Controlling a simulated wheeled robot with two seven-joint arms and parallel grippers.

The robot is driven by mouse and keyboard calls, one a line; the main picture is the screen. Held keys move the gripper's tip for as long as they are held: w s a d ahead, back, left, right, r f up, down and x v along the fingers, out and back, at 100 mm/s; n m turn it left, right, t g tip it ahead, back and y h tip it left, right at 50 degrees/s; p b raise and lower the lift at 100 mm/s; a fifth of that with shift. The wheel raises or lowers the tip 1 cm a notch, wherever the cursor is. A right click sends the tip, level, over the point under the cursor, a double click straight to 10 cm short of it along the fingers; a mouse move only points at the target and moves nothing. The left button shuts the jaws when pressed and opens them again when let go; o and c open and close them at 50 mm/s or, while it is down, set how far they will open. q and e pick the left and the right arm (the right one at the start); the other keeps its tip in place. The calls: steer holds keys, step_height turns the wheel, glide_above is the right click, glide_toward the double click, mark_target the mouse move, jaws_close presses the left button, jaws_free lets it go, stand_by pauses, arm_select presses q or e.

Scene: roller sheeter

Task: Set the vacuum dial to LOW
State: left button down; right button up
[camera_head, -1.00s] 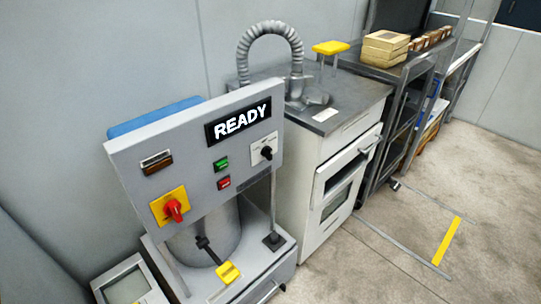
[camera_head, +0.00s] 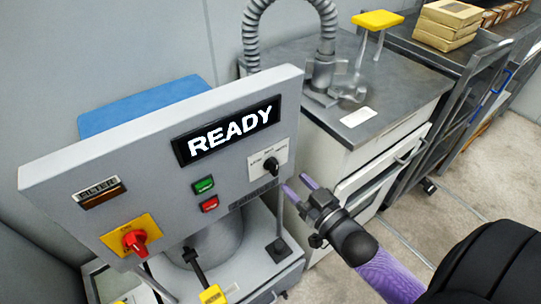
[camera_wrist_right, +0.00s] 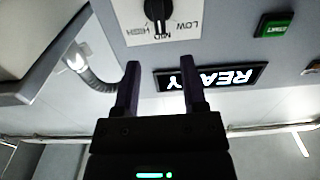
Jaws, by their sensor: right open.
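The vacuum dial (camera_head: 271,164) is a black knob on a white plate at the right end of the grey panel. In the right wrist view the dial (camera_wrist_right: 158,10) shows upside down at the top edge, partly cut off, with HIGH, MID and LOW printed around it. Its pointer seems to be toward MID. My right gripper (camera_head: 298,187) is open and empty, its purple fingers just right of and below the dial, apart from it. In the wrist view the gripper's fingertips (camera_wrist_right: 160,66) are spread below the dial. My left gripper is not in view.
The panel also holds a READY display (camera_head: 228,130), a green button (camera_head: 204,185), a red button (camera_head: 209,204) and a red rotary switch (camera_head: 134,241) on yellow. A grey-topped cabinet (camera_head: 400,95) with a hose (camera_head: 250,45) stands behind to the right.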

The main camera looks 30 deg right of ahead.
mark_target(277, 166)
steer(key=w, duration=0.2)
steer(key=w+b, duration=0.1)
steer(key=w, duration=0.3)
steer(key=shift+w+a+f, duration=0.15)
steer(key=shift+w+a, duration=0.15)
steer(key=shift+w, duration=0.1)
steer(key=shift+w+b, duration=0.3)
steer(key=shift+w, duration=0.05)
jaws_close()
